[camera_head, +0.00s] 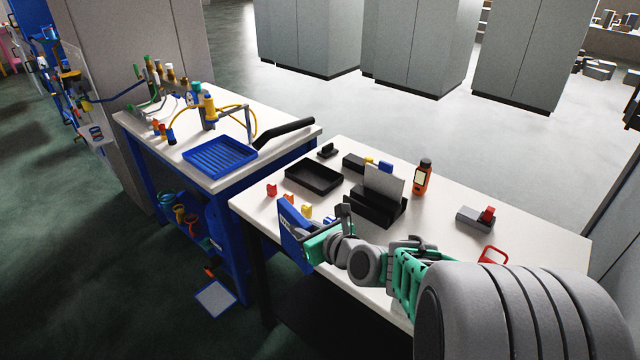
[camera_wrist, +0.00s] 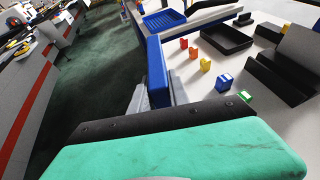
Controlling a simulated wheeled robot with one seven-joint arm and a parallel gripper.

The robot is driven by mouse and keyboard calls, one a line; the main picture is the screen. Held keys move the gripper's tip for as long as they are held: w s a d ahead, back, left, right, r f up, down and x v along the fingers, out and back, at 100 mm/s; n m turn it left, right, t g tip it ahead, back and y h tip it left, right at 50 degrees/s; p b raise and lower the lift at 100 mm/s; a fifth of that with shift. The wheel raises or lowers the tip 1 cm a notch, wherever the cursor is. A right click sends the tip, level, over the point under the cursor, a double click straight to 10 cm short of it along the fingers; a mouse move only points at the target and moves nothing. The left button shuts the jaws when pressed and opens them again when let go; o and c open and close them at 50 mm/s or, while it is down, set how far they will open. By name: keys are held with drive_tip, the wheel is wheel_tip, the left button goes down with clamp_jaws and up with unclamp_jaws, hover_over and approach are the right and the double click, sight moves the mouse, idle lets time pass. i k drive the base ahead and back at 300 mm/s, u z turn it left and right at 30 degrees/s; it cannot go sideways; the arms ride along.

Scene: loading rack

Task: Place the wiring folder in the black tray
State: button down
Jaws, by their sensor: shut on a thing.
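A thin blue folder (camera_head: 290,228) with a white label, apparently the wiring folder, is held on edge at the table's front left side. My gripper (camera_head: 308,243) is shut on it. In the wrist view the folder (camera_wrist: 157,68) stands upright between the grey fingers (camera_wrist: 153,100). The black tray (camera_head: 313,179) lies on the white table behind the folder and looks empty. It also shows in the wrist view (camera_wrist: 226,40), to the right of the folder and apart from it.
A black holder (camera_head: 375,208) with a pale grey folder (camera_head: 384,181) stands right of the tray. Small red, orange, yellow and blue pieces (camera_head: 306,210) lie between tray and front edge. An orange bottle (camera_head: 422,178) stands behind. A blue tray (camera_head: 220,156) sits on the neighbouring bench.

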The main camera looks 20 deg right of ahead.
sight(314, 178)
drive_tip(key=z, duration=0.55)
drive_tip(key=k, duration=0.2)
drive_tip(key=u, duration=1.35)
drive_tip(key=i, duration=1.85)
drive_tip(key=z, duration=0.7)
